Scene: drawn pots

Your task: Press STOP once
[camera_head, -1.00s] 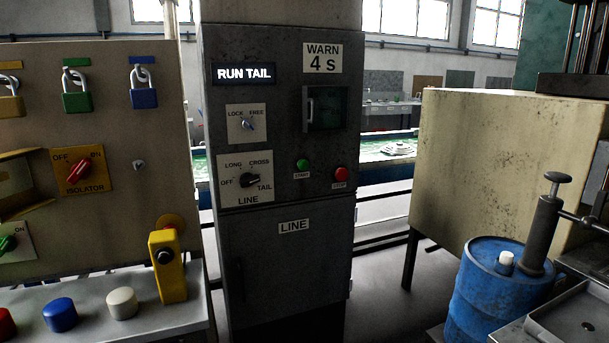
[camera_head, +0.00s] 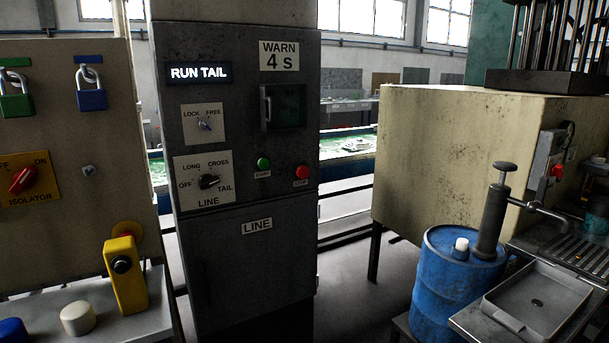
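The red STOP button (camera_head: 302,171) sits at the right side of the grey LINE cabinet (camera_head: 245,275), with a small STOP label just under it. A green START button (camera_head: 263,164) is to its left. The lit display (camera_head: 198,73) reads RUN TAIL. The LINE selector knob (camera_head: 208,182) appears to point toward TAIL. A WARN 4 S plate (camera_head: 279,56) is above a small dark window with a handle (camera_head: 283,106). Neither of my grippers shows in the head view.
On the right are a beige housing (camera_head: 440,165), a blue drum (camera_head: 445,300) with a pump and a grey tray (camera_head: 540,300). Bare floor shows between cabinet and drum.

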